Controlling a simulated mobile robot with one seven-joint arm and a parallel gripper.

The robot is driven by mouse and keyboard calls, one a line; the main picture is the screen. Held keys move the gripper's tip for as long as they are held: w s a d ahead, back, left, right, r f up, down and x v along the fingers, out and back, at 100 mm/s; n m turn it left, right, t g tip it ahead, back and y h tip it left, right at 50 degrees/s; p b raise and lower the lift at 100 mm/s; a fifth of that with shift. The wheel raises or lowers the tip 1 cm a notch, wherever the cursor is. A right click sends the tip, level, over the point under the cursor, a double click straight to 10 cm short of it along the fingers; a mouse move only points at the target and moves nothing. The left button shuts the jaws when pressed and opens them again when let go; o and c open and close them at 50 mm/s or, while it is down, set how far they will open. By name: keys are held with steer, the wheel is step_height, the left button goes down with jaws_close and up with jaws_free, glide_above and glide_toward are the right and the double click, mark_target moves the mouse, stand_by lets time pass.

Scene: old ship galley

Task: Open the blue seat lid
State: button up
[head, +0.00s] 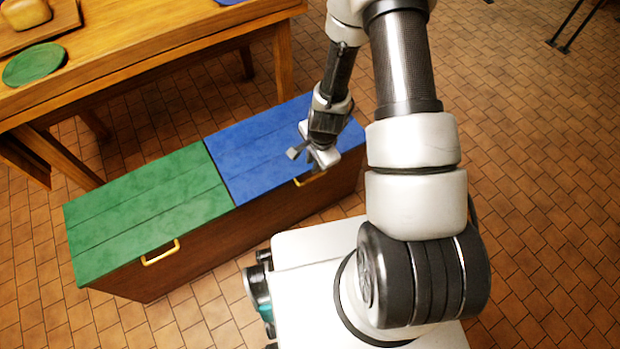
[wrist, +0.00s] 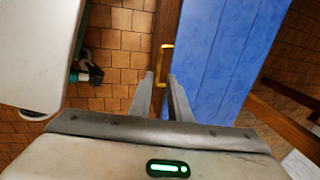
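The blue seat lid (head: 262,147) lies flat and closed on the right half of a dark wooden bench box. Its brass handle (head: 309,178) is on the front edge, partly hidden behind my gripper in the head view. In the wrist view the blue lid (wrist: 226,55) fills the right of centre, and the brass handle (wrist: 166,62) shows just past the fingertips. My gripper (head: 307,154) is above the lid's front part, close to the handle. In the wrist view my gripper (wrist: 160,78) has its two fingers apart with nothing seen between them.
A green seat lid (head: 150,207) with its own brass handle (head: 160,252) covers the left half of the bench box (head: 225,250). A wooden table (head: 140,40) stands behind, holding a green plate (head: 34,64) and bread (head: 26,12).

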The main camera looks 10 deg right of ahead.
step_height(320, 180, down, 13)
steer(key=w+b, duration=0.2)
steer(key=b, duration=0.1)
steer(key=shift+w+a, duration=0.2)
steer(key=shift+a, duration=0.2)
jaws_close()
steer(key=shift+r, duration=0.1)
